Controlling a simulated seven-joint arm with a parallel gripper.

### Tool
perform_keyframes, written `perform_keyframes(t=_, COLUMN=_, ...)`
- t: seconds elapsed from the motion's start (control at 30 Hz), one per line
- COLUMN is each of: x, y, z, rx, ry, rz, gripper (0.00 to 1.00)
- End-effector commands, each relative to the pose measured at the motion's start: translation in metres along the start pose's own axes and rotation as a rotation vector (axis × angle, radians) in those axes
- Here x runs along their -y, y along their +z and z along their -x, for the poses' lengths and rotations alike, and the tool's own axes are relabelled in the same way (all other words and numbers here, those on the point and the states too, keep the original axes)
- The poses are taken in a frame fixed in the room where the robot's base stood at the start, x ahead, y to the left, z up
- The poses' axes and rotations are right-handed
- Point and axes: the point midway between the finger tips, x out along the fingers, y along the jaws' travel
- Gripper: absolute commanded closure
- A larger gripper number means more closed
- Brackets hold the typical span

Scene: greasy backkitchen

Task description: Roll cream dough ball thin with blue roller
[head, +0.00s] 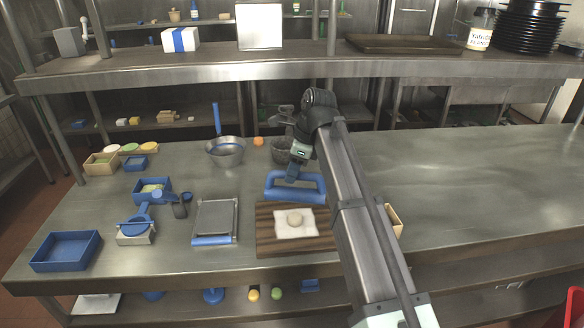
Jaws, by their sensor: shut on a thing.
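The cream dough ball (294,219) sits on a pale sheet (291,232) on a dark striped wooden board (264,243). The blue roller (296,194) is just beyond the far edge of the board, with its long side running left to right. My gripper (297,172) is above the roller and shut on its handle. The roller is apart from the dough ball. The fingertips are small here, and I cannot tell whether the roller touches the table.
A metal press-like plate with a blue front bar (213,222) stands left of the board. A metal bowl (225,152) and a grey basket (282,150) are behind. A blue tray (66,251) is at far left. The table's right side is clear. A shelf (300,66) spans the back.

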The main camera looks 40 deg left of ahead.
Motion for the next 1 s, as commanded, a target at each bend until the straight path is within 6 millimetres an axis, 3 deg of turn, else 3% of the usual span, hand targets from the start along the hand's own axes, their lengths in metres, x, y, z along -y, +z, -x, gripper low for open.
perform_keyframes(t=0.63, x=0.000, y=-0.013, z=-0.042, rx=0.000, ry=0.001, rz=0.000, gripper=1.00)
perform_keyframes(t=1.0, x=0.000, y=-0.015, z=-0.048, rx=0.000, ry=0.000, rz=0.001, gripper=1.00)
